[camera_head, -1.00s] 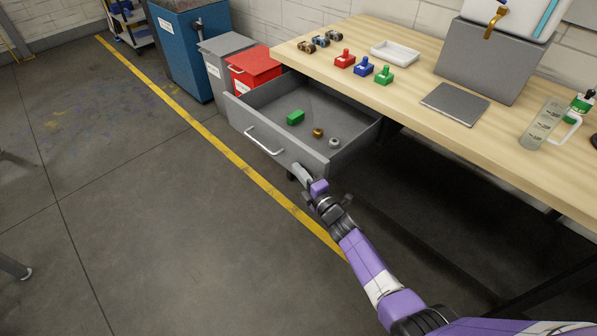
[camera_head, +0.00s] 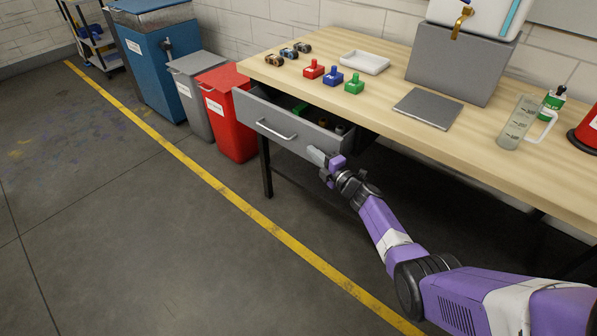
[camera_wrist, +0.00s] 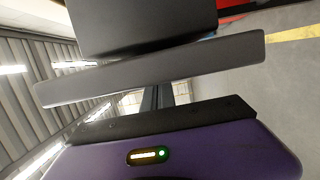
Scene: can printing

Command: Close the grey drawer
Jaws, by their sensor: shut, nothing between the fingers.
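The grey drawer (camera_head: 302,138) under the wooden table is partly open, with a narrow strip of its inside showing. Its bar handle (camera_head: 277,131) is on the front, left of my gripper. A green block (camera_head: 300,108) and two small parts lie inside, partly hidden by the front panel. My gripper (camera_head: 316,156) is shut and empty at the right end of the drawer front. Its tip appears to be against the panel, but I cannot tell contact for certain. The wrist view shows mostly dark grey surfaces close up.
A red bin (camera_head: 232,120) and a grey bin (camera_head: 196,100) stand left of the drawer. The wooden table (camera_head: 390,82) holds colored stamps, a white tray (camera_head: 364,62), a grey plate and a bottle. A table leg (camera_head: 265,165) stands below the drawer. The floor in front is clear.

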